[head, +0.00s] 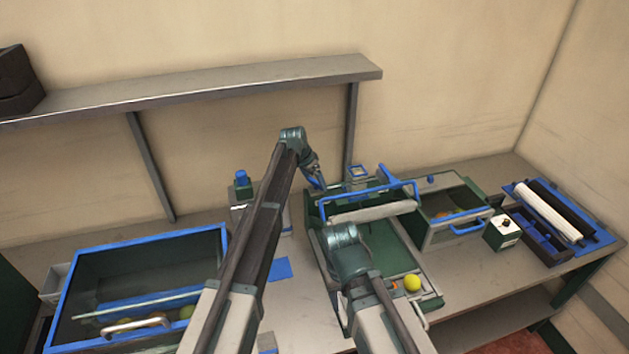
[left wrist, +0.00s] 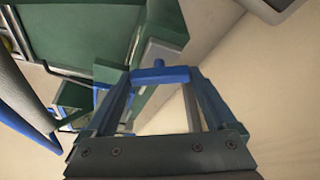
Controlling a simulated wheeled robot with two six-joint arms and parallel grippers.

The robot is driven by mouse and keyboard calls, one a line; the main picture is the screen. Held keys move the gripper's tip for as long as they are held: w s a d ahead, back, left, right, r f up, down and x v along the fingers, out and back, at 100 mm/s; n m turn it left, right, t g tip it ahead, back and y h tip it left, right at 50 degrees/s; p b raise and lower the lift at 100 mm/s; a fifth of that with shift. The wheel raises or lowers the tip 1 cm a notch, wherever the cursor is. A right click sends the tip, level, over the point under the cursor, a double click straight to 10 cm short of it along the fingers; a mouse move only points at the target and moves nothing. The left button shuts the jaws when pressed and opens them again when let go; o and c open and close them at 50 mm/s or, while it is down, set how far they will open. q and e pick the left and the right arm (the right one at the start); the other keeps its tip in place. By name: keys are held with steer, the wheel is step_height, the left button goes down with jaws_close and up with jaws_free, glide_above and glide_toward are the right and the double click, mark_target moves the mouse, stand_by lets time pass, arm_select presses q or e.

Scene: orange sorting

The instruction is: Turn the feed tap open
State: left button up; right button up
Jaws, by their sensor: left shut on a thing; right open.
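My left gripper (head: 316,181) reaches down at the back left corner of the green sorting machine (head: 385,238). In the left wrist view its two fingers (left wrist: 160,85) are shut on a blue bar-shaped handle (left wrist: 160,74) with a small pin on top, which I take for the feed tap. The bar lies crosswise between the fingertips. In the head view the gripper largely hides this handle. My right gripper (head: 350,268) is low over the front left part of the machine, open; its fingers are mostly hidden by its own arm.
A blue-rimmed bin (head: 150,240) with fruit stands at left. A yellow fruit (head: 412,283) lies at the machine's front. A shelf (head: 200,88) runs above.

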arm_select(q)
steer(key=n+y, duration=0.1)
steer(key=n, duration=0.2)
steer(key=n+t+y, duration=0.1)
steer(key=n, duration=0.2)
steer(key=shift+s+d, duration=0.1)
steer(key=shift+d, duration=0.1)
steer(key=n+y, duration=0.1)
steer(key=n, duration=0.2)
steer(key=n+y, duration=0.1)
steer(key=n, duration=0.2)
steer(key=shift+d+y, duration=0.15)
steer(key=shift+y, duration=0.15)
steer(key=shift+n, duration=0.3)
steer(key=o, duration=1.1)
steer(key=shift+c, duration=0.2)
steer(key=shift+r, duration=0.15)
steer(key=p+v, duration=1.2)
steer(key=v, duration=0.1)
steer(key=shift+r+p, duration=0.2)
steer(key=shift+p, duration=0.2)
